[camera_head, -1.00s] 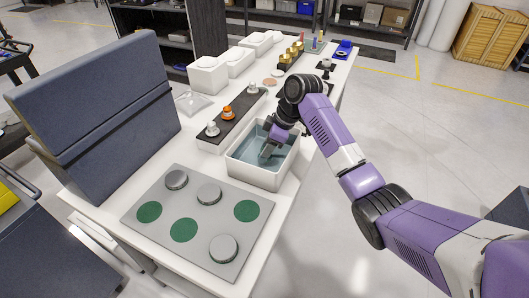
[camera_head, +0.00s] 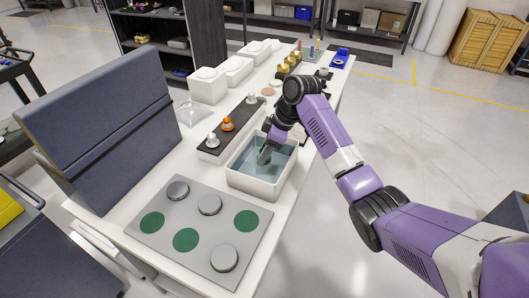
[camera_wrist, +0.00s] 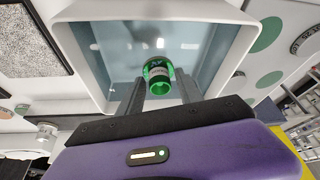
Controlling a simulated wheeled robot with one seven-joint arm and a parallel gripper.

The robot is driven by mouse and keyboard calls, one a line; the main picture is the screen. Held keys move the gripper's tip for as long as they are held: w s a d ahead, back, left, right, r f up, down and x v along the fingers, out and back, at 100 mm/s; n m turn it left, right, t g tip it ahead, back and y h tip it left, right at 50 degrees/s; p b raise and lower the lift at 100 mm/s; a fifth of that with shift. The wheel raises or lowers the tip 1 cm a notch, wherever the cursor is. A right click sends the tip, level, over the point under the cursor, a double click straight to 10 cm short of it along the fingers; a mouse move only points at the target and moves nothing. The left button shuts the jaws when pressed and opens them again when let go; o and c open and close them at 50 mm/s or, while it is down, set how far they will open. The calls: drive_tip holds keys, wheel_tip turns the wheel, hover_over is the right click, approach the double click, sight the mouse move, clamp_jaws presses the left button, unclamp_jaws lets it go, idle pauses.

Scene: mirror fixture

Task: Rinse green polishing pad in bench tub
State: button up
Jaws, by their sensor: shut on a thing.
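The bench tub (camera_head: 250,184) is a white rectangular tub with bluish water, standing on the white bench. My gripper (camera_head: 265,158) reaches down into it. In the wrist view my gripper (camera_wrist: 159,92) has its two dark fingers shut on a green cylindrical piece (camera_wrist: 158,70) with a lettered label, which I take to be the green polishing pad's holder. It is over or in the tub's water; the wrist view also shows the tub rim (camera_wrist: 240,50). How deep it sits, and the pad's face, I cannot tell.
A grey plate (camera_head: 152,247) with green discs and silver round pieces lies in front of the tub. A dark rack (camera_head: 208,155) with an orange-topped and silver-topped pieces stands to its left. A blue-grey panel (camera_head: 100,130) rises at the left.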

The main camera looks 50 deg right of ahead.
drive_tip(key=shift+r+p, duration=1.95)
drive_tip(key=shift+r, duration=1)
wheel_tip(320, 180, up, 4)
